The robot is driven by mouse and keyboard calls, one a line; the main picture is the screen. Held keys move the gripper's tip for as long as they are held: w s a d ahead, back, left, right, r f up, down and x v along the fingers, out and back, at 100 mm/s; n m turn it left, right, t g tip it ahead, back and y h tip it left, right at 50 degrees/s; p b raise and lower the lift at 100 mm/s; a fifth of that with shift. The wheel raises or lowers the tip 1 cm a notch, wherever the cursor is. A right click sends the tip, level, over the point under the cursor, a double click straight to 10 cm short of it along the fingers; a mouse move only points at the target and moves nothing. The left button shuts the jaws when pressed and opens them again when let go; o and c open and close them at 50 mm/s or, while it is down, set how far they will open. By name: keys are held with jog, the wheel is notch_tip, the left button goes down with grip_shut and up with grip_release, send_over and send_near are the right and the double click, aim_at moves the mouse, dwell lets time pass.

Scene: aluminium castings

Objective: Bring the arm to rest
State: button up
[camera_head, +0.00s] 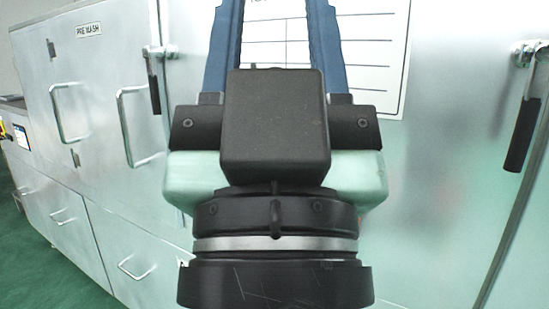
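My gripper (275,10) is in the middle of the camera_head view and points up. Its two blue fingers stand apart with a wide gap, and nothing shows between them. The fingertips are cut off at the top edge. The black gripper body and the wrist below it fill the lower middle of the picture and hide what is behind them.
Behind my gripper stands a large metal cabinet (440,200) with a white ruled sheet (372,70) on it. At the left is a unit labelled PRE WASH (89,30). Green floor (40,270) shows at lower left.

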notch_tip(320, 180, up, 27)
jog(key=p, duration=2.4)
jog(key=shift+p, duration=0.4)
jog(key=shift+a+r, duration=0.1)
